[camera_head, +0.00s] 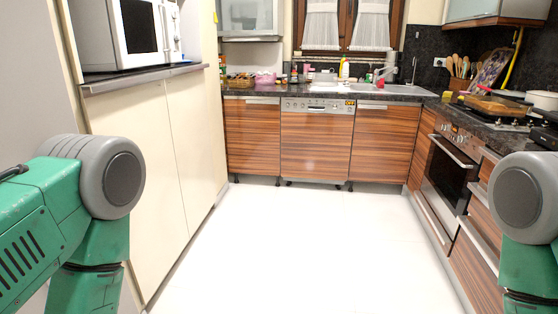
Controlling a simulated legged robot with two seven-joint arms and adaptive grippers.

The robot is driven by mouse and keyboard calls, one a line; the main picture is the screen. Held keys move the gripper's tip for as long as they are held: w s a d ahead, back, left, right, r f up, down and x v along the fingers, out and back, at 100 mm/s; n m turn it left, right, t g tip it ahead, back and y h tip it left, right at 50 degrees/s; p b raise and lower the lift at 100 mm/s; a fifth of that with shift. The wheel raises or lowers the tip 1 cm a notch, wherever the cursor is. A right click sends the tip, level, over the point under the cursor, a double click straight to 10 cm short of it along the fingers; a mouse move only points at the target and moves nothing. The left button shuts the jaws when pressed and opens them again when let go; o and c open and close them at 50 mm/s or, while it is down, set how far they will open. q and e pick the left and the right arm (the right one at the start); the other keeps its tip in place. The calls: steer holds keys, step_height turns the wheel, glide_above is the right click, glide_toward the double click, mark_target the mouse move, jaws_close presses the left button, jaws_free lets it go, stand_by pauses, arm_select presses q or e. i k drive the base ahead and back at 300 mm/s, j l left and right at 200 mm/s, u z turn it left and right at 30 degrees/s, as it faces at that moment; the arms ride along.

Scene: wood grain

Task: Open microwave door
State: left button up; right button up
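The white microwave (110,34) stands on a dark shelf at the upper left, partly cut off by the top edge of the picture. Its dark door window (139,27) faces right, with a light vertical handle (173,28) beside it. The door looks closed. My green and grey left arm is at the lower left, below and in front of the microwave, and is not touching it. My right arm is at the lower right edge. Neither gripper shows; both are outside the picture.
The dark shelf edge (140,82) juts out above tall cream cabinet doors (190,130). The white floor (290,250) ahead is clear. Wood-grain cabinets (252,140) and a dishwasher (316,145) line the back. An oven (447,175) is on the right, under a hob.

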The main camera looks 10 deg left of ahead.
mark_target(137, 26)
steer(key=i, duration=2)
